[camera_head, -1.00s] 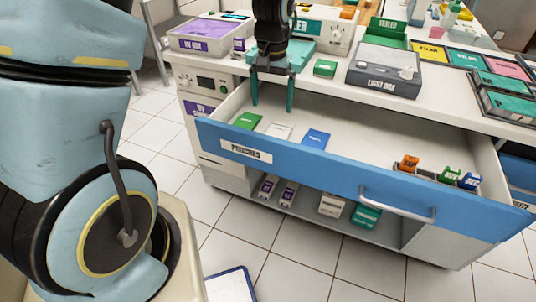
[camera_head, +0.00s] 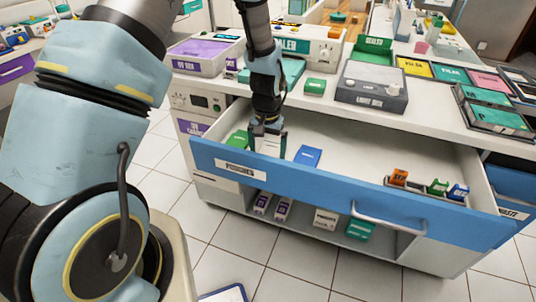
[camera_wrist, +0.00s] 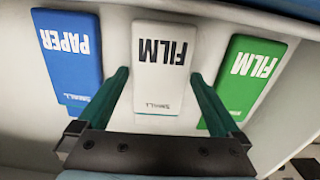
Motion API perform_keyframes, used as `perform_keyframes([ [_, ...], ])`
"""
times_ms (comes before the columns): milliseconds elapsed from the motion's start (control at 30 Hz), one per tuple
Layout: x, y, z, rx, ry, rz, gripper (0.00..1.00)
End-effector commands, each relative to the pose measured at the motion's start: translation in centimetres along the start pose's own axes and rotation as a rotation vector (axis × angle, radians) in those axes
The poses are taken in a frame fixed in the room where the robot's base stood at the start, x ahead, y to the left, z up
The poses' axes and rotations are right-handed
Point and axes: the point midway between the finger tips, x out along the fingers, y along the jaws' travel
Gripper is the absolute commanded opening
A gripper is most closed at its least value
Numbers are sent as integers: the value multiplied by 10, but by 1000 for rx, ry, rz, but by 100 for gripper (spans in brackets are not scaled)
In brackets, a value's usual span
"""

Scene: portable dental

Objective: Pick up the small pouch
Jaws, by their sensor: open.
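Three flat pouches lie in the open blue-fronted drawer (camera_head: 330,195). In the wrist view a white pouch (camera_wrist: 160,66) marked FILM and SMALL is in the middle. My gripper (camera_head: 267,150) is open and points down in the drawer. In the wrist view its fingers (camera_wrist: 159,76) lie on either side of the white pouch. Contact cannot be told.
Small orange, green and blue items (camera_head: 437,187) sit at the drawer's right end. The counter above holds a grey light box (camera_head: 370,88) and a sealer (camera_head: 310,45). The drawer's middle is clear.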

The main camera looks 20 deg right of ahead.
Motion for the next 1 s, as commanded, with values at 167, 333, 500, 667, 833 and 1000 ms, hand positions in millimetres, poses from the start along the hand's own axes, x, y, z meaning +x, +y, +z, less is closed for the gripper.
perform_keyframes([
  [167, 3, 0, 0, 0, 1, 0, 100],
  [333, 2, 0, 0, 0, 1, 0, 91],
  [500, 2, 0, 0, 0, 1, 0, 72],
  [667, 2, 0, 0, 0, 1, 0, 54],
  [833, 2, 0, 0, 0, 1, 0, 35],
  [1000, 2, 0, 0, 0, 1, 0, 29],
])
